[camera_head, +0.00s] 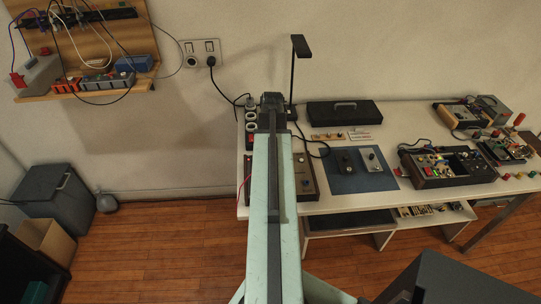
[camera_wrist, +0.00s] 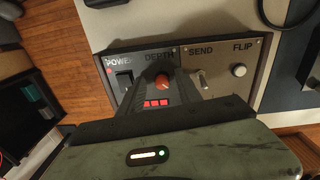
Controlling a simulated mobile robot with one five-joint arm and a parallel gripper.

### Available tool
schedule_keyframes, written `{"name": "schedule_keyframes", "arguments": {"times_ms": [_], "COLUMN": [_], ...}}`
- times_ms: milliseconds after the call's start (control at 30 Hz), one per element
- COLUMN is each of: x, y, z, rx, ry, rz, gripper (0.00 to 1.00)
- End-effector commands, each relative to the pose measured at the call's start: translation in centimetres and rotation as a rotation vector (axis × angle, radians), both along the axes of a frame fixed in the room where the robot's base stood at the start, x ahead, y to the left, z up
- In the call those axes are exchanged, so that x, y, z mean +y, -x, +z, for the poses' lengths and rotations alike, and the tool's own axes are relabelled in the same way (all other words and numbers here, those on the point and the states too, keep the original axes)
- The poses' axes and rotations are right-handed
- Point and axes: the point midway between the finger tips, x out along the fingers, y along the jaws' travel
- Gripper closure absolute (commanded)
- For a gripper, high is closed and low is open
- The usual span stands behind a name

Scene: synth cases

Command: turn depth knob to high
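The panel (camera_wrist: 221,62) fills the middle of the wrist view, with the labels POWER, DEPTH, SEND and FLIP. The depth knob (camera_wrist: 162,80) is round and orange-red, below the word DEPTH. Its pointer and setting cannot be made out. My gripper (camera_wrist: 163,76) reaches over the panel, its two dark fingers on either side of the knob. Whether they touch it is unclear. Red lit segments (camera_wrist: 155,103) show between the fingers. In the head view a brown-edged panel (camera_head: 306,178) lies partly hidden behind my arm, and my gripper is hidden.
A black power switch (camera_wrist: 124,82), a small lever (camera_wrist: 203,78) and a white flip knob (camera_wrist: 239,70) are close to my fingers. On the white table (camera_head: 390,205), a blue mat (camera_head: 345,182) with two small boxes lies to the right. A power strip (camera_head: 250,125) stands behind.

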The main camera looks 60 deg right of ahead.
Motion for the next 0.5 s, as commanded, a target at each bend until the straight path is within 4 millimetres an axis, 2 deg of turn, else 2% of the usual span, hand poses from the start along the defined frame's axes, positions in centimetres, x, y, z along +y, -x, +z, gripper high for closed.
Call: {"name": "schedule_keyframes", "arguments": {"times_ms": [267, 367, 500], "x": [-0.1, -0.1, -0.1], "y": [0.1, 0.1, 0.1], "z": [0.4, 1.5, 3.9], "rx": [0.002, 0.002, 0.002], "ry": [0.001, 0.001, 0.001], "rz": [-0.001, -0.001, -0.001], "gripper": [0.59, 0.59, 0.59]}}
